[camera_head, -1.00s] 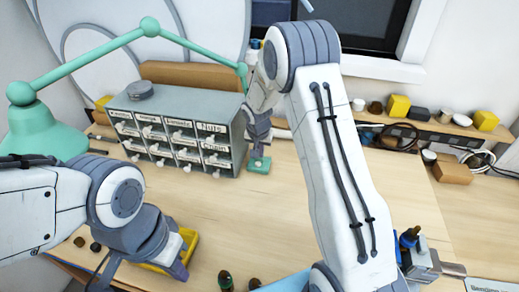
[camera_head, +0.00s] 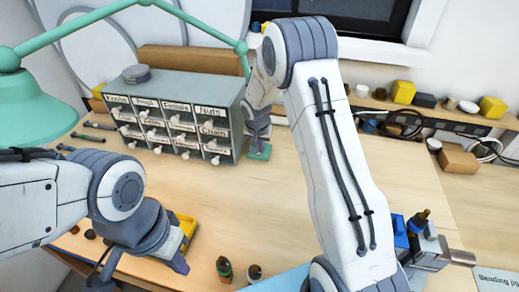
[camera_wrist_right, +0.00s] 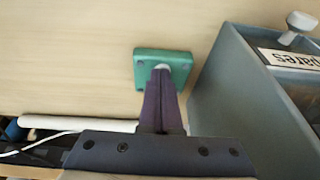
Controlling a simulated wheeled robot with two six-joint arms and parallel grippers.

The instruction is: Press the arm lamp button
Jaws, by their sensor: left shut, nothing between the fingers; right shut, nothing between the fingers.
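The green arm lamp has its shade (camera_head: 36,108) at the left and its arm (camera_head: 200,24) running across the top to the right. Its small square green base (camera_head: 260,153) stands on the table beside the drawer cabinet. In the right wrist view the base (camera_wrist_right: 180,57) lies right at my fingertips, with a pale round button (camera_wrist_right: 162,67) partly hidden behind them. My right gripper (camera_head: 258,143) is shut and empty, pointing down over the base; contact cannot be told. My left gripper (camera_head: 182,264) is shut and empty, low over the table near a yellow tray.
The grey drawer cabinet (camera_head: 174,92) stands close to the left of the base. The yellow tray (camera_head: 187,226) lies by my left gripper. Small bottles (camera_head: 224,268) stand at the front. A shelf with boxes (camera_head: 403,92) runs along the back right. The table middle is clear.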

